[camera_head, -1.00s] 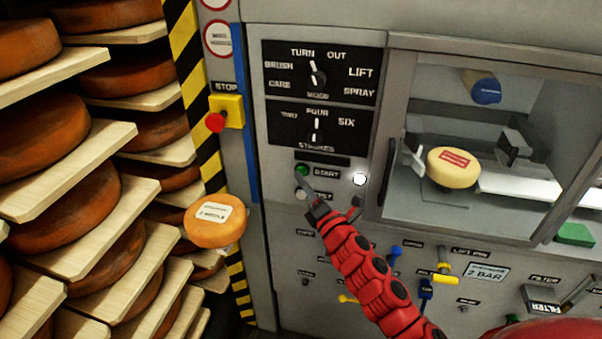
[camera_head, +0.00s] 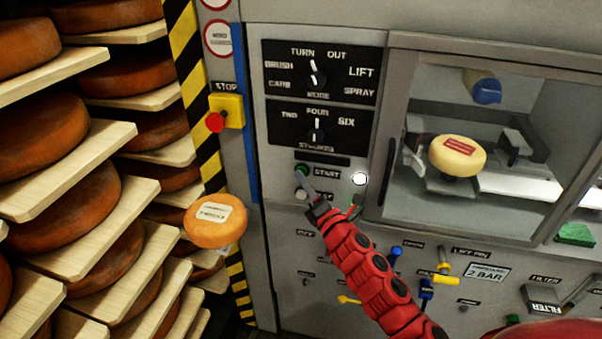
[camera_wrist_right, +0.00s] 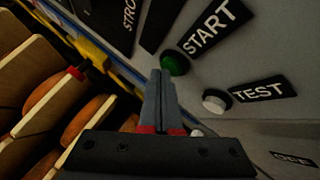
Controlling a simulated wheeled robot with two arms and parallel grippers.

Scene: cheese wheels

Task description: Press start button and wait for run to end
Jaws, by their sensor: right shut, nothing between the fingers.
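The green start button (camera_head: 302,170) sits left of the START label (camera_head: 326,174) on the grey machine panel. It also shows in the right wrist view (camera_wrist_right: 176,64). My right gripper (camera_head: 301,176) is shut and empty, its fingertips at or just below the green button; I cannot tell whether they touch it. In the right wrist view the closed fingers (camera_wrist_right: 160,80) end close beside the button. A white test button (camera_wrist_right: 215,102) lies below it. Behind the machine's window, a yellow cheese wheel (camera_head: 457,158) stands raised on a support. My left gripper is not in view.
A red stop button (camera_head: 215,122) on a yellow box is left of the panel. A white round lamp (camera_head: 360,179) is right of START. An orange cheese (camera_head: 215,222) sticks out at the left, near shelves of cheese wheels (camera_head: 42,200). Valves and levers (camera_head: 426,288) are below.

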